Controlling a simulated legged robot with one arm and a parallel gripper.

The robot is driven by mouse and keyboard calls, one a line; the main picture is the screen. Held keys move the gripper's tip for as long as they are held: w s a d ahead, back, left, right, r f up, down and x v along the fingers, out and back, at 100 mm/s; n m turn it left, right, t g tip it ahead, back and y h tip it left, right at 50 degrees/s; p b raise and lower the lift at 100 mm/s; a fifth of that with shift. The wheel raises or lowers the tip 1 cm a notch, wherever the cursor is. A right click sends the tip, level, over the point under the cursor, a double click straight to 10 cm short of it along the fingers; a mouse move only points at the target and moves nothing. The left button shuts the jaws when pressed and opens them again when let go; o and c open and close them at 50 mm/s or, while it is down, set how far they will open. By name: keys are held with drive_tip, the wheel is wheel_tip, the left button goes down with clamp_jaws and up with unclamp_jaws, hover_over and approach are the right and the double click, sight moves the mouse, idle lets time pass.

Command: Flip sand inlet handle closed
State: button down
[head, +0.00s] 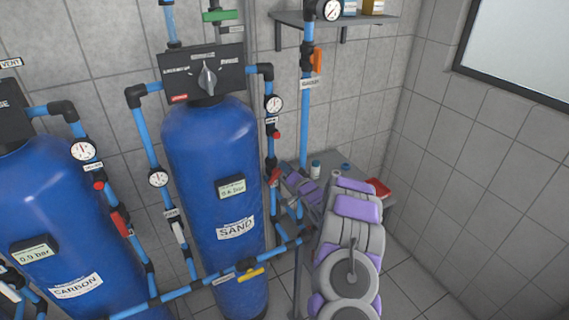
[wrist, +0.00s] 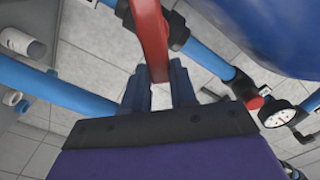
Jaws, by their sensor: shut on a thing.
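The sand tank (head: 210,170) is the blue cylinder with a SAND label in the middle of the head view. A red valve handle (head: 275,177) sits low on the blue pipe to its right. In the wrist view the red handle (wrist: 151,40) comes down from the top, beside a black valve body (wrist: 178,32) on a blue pipe. My gripper (wrist: 160,88) has its two dark fingers on either side of the handle's lower end and is shut on it. In the head view my gripper (head: 284,175) is small and partly hidden at the handle. I cannot read this valve's label.
A pressure gauge (wrist: 281,117) and a small red cap (wrist: 255,103) lie close to the right of my gripper in the wrist view. A blue pipe (wrist: 60,88) runs on the left. The carbon tank (head: 50,220) stands left. A small table (head: 350,172) holds bottles behind my arm.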

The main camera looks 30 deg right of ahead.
drive_tip(key=shift+s+d+f+m+p, duration=0.15)
drive_tip(key=shift+f+m+p, duration=0.35)
drive_tip(key=shift+m, duration=0.95)
drive_tip(key=shift+w+d+f+m+p, duration=0.1)
drive_tip(key=shift+d+f+m+p, duration=0.35)
drive_tip(key=shift+m, duration=0.95)
drive_tip(key=shift+s+d+f+m+p, duration=0.1)
drive_tip(key=shift+f+m+p, duration=0.5)
drive_tip(key=shift+m, duration=0.85)
drive_tip(key=shift+f, duration=0.25)
drive_tip(key=c, duration=1.3)
unclamp_jaws()
drive_tip(key=o, duration=0.4)
drive_tip(key=shift+d+r, duration=0.1)
drive_tip(key=shift+r, duration=0.1)
